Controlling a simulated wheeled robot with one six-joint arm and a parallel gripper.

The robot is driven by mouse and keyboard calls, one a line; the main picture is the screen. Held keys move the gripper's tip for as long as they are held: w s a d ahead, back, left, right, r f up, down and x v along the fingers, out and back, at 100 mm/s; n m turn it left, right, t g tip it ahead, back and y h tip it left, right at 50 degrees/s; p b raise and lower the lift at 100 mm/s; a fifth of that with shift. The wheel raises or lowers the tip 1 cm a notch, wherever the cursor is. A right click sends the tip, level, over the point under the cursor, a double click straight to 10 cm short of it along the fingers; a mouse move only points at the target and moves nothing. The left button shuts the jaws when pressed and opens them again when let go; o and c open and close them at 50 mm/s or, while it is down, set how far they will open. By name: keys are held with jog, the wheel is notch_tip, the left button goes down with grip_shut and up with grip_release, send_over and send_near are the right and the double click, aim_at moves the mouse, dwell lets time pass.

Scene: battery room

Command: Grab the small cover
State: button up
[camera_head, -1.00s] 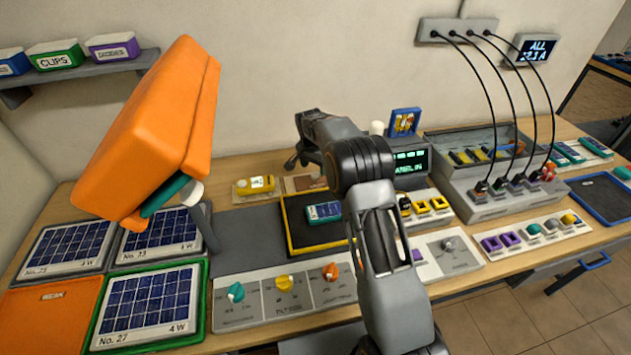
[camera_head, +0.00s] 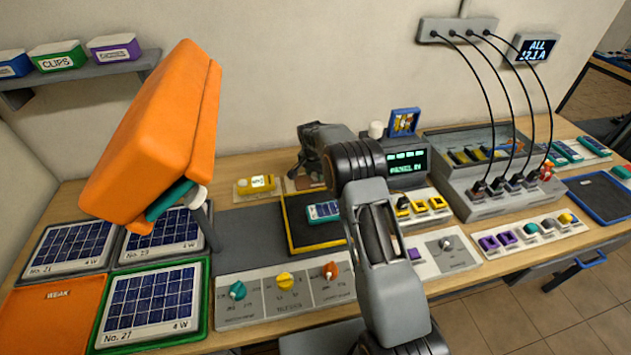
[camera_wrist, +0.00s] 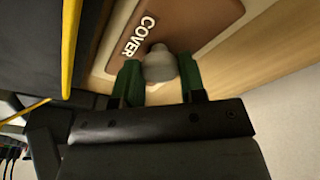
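In the wrist view a small pale grey rounded piece (camera_wrist: 160,66), which looks like the small cover, is at a brown mat (camera_wrist: 190,22) marked COVER. My gripper (camera_wrist: 160,75) has its two green fingers on either side of this piece. In the head view the mat (camera_head: 298,183) shows only in part behind my arm, and the grey piece and fingertips are hidden there.
A black tray with a yellow edge (camera_head: 322,249) lies beside the mat, holding a small blue panel (camera_head: 323,211). A yellow device (camera_head: 254,186) stands left of the mat. A display unit (camera_head: 407,164) is to the right.

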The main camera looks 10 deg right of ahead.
jog(key=c, duration=0.4)
